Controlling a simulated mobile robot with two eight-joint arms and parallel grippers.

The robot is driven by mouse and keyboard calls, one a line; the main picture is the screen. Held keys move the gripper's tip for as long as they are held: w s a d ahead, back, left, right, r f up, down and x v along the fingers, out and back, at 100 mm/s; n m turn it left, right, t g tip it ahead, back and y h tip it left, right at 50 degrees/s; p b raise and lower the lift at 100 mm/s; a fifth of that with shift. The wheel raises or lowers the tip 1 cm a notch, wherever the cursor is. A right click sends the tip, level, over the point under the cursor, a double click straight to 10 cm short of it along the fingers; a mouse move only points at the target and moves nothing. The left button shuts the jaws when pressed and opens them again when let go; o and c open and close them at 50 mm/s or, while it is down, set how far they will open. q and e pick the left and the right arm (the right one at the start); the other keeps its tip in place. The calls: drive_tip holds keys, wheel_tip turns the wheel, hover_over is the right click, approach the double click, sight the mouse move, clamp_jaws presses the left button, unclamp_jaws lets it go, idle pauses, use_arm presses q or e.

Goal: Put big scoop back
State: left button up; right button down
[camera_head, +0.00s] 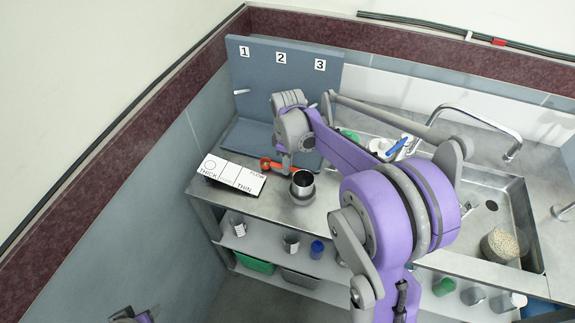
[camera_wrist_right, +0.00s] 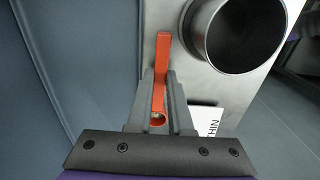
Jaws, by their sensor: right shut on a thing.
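The big scoop (camera_head: 279,166) is orange. In the head view it shows just below my right gripper (camera_head: 287,160), above the counter. In the right wrist view my right gripper (camera_wrist_right: 160,85) is shut on its orange handle (camera_wrist_right: 163,55); the scoop's far end is hard to make out. The blue-grey rack board (camera_head: 300,62) stands at the back left with labels 1, 2 and 3. Pegs stick out under label 1 (camera_head: 242,92) and near label 2 (camera_head: 312,105); my arm hides the area under label 3. A part of my left arm (camera_head: 135,315) shows at the bottom left; its fingers are unclear.
A dark-mouthed metal cup (camera_head: 302,183) stands on the counter close to my right gripper. A white THICK/THIN card (camera_head: 236,177) lies left of it. The sink (camera_head: 490,195), faucet (camera_head: 480,115) and a bowl of grains (camera_head: 500,245) are at the right.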

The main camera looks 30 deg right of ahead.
drive_tip(key=shift+f, duration=0.3)
drive_tip(key=shift+f, duration=0.15)
drive_tip(key=c, duration=1.1)
unclamp_jaws()
wheel_tip(320, 180, up, 12)
drive_tip(key=s+a+f+m+t, duration=0.1)
drive_tip(key=s+a+f+m, duration=0.1)
drive_tip(key=s+a, duration=0.2)
drive_tip(key=s+a+f+m+t, duration=0.2)
drive_tip(key=s+a+f+m, duration=0.1)
drive_tip(key=s, duration=0.6)
drive_tip(key=s+a+f+m+t, duration=0.2)
drive_tip(key=s+a+f+m, duration=0.1)
drive_tip(key=s, duration=0.4)
drive_tip(key=shift+a+p, duration=0.4)
drive_tip(key=shift+a, duration=0.45)
